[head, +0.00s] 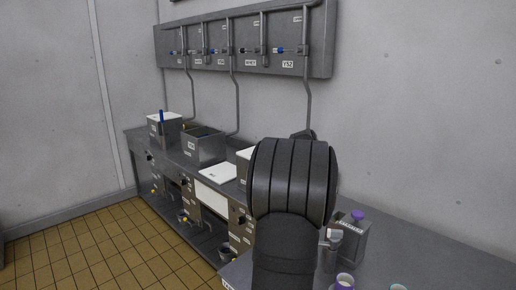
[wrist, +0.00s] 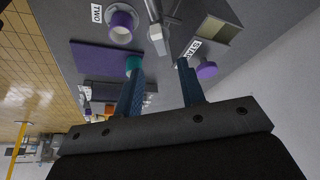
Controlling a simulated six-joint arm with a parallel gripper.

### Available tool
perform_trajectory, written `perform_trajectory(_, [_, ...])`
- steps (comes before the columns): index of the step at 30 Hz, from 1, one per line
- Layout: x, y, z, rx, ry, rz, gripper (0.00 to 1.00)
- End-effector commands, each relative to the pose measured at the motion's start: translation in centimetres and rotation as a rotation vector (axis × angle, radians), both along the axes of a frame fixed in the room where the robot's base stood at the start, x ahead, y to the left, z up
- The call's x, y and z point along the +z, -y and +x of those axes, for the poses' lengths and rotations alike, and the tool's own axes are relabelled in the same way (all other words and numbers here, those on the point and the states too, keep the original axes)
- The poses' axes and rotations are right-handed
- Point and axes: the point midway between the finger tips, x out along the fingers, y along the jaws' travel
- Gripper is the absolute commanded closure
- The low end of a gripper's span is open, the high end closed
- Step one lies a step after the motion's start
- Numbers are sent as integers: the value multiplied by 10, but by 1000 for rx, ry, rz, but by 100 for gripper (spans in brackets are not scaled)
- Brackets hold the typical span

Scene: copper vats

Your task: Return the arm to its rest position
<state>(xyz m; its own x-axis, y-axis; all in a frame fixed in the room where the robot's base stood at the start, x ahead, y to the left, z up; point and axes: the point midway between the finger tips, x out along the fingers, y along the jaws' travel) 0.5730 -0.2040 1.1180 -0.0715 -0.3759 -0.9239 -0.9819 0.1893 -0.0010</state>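My gripper (wrist: 160,68) shows in the wrist view with its two blue textured fingers apart. I see nothing held between them; the grey bench top shows through the gap. A teal round thing (wrist: 133,64) appears right by the left fingertip, and I cannot tell whether they touch. In the head view my dark arm (head: 290,185) stands upright in the middle foreground, and its gripper is not clearly visible there.
In the wrist view a purple-rimmed cup (wrist: 122,26), a purple mat (wrist: 92,57), a metal post (wrist: 155,20), a labelled box (wrist: 218,32) and a purple knob (wrist: 207,71) are close by. In the head view, vats (head: 203,146) line the bench under a pipe panel (head: 245,45).

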Motion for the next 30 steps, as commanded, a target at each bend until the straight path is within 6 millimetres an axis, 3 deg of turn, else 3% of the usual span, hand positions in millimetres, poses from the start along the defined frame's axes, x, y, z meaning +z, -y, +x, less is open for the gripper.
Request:
perform_trajectory(14, [87,-36,7,1,2,0,64])
perform_trajectory(15, [73,-30,5,-2,-5,1,64])
perform_trajectory(30, [-21,8,-2,-2,-4,1,64])
